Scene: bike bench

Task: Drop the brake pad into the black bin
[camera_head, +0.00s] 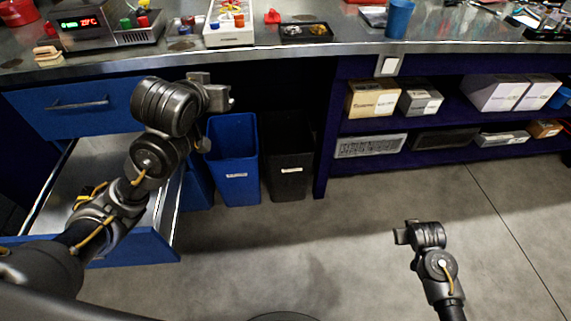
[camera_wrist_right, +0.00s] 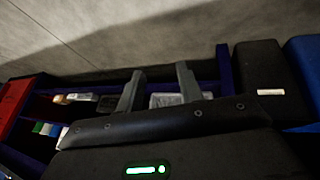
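The black bin (camera_head: 290,165) stands on the floor under the bench, right of the blue bin (camera_head: 235,160). The black bin also shows in the right wrist view (camera_wrist_right: 259,75). My left gripper (camera_head: 222,92) is at the bench front, above and in front of the blue bin; whether its fingers are open or hold anything is unclear. My right gripper (camera_head: 402,236) is low over the open floor, right of the bins. In the right wrist view its fingers (camera_wrist_right: 159,80) are apart with nothing between them. I cannot make out a brake pad for certain in either view.
A blue drawer (camera_head: 130,250) is pulled open at left, with a yellow and black item (camera_head: 88,196) inside. Shelves (camera_head: 440,150) with several boxes are at right. A tan block (camera_head: 47,55) lies near the bench's front left edge. The middle floor is clear.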

